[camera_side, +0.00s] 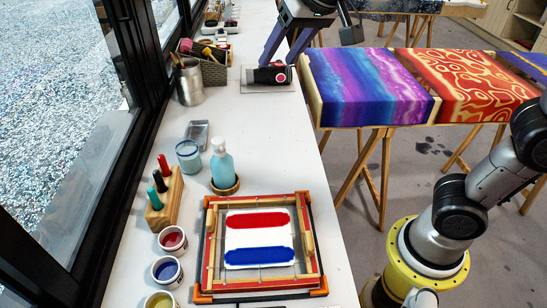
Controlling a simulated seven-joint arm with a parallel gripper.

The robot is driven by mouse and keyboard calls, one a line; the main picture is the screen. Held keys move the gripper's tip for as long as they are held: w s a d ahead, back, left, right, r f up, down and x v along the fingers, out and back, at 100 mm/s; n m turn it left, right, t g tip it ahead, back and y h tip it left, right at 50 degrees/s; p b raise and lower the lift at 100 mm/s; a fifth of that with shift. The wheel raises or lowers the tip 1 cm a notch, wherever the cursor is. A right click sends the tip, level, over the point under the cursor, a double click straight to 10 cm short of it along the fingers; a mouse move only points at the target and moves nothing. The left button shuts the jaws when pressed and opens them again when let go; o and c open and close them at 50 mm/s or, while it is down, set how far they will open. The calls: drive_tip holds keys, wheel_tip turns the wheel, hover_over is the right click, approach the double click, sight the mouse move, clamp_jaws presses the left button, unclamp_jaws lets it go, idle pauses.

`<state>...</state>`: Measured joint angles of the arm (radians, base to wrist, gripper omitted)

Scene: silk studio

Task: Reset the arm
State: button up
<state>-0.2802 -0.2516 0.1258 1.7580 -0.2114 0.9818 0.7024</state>
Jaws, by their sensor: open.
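My gripper (279,58) is at the top middle of the side view, with two long purple fingers pointing down. The fingers are spread, with a gap between them. Their tips are close above or beside a black device with a round red part (270,74), which lies on a light grey plate (252,88) on the white table. I cannot tell whether the fingertips touch the device. The upper part of the gripper is cut off by the picture's top edge.
A printing frame (303,225) holds white fabric with red and blue bands. Nearby stand a blue bottle (222,165), a marker block (166,203) and paint jars (167,271). A basket (207,66) stands left of the device. Stretched silk (370,85) is at the right.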

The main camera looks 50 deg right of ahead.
drive_tip(key=s+d+f, duration=0.2)
drive_tip(key=s+d, duration=0.4)
drive_tip(key=s, duration=0.3)
drive_tip(key=s+f+n, duration=0.4)
drive_tip(key=s+f, duration=0.6)
drive_tip(key=shift+s+d+g, duration=0.15)
drive_tip(key=shift+s+g, duration=0.1)
drive_tip(key=shift+g, duration=0.15)
